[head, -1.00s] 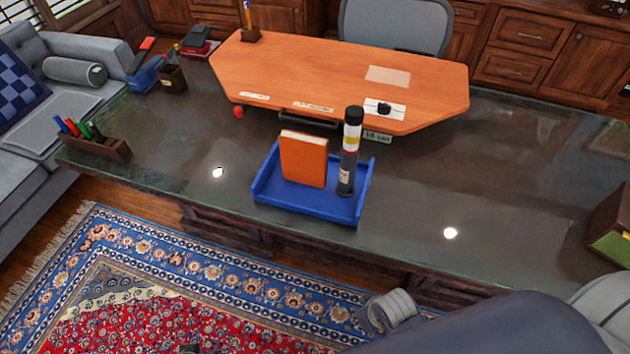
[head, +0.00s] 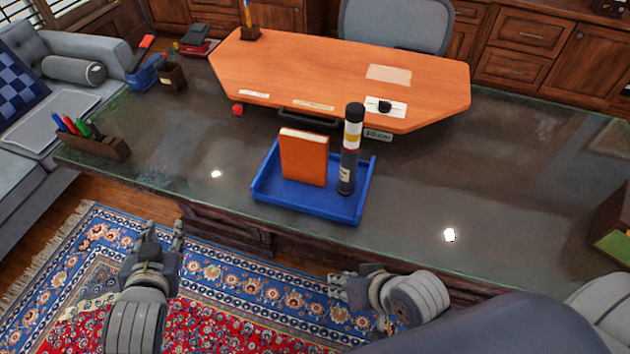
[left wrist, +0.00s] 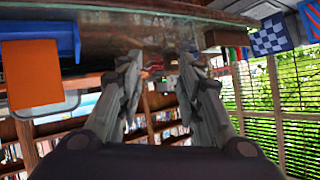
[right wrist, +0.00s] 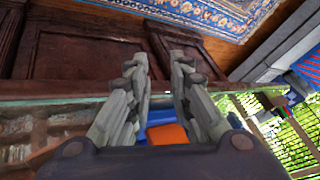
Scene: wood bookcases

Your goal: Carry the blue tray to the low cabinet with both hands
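The blue tray (head: 300,203) lies on the dark glass-topped desk near its front edge. An orange book (head: 303,158) and a dark cylinder with white and yellow bands (head: 350,150) stand upright in it. My left gripper (head: 163,226) is open and empty in front of the desk, left of the tray and apart from it. The left wrist view shows its parted fingers (left wrist: 160,65). My right gripper (head: 335,285) is in front of the desk, below the tray's right side. Its fingers (right wrist: 160,65) are parted and empty in the right wrist view. I cannot make out the low cabinet for certain.
A raised orange desktop (head: 340,75) stands behind the tray. A pen holder (head: 92,140) is at the desk's left end, and a green-sided box (head: 612,235) at the right. A grey sofa (head: 40,160) is at left. The desk right of the tray is clear.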

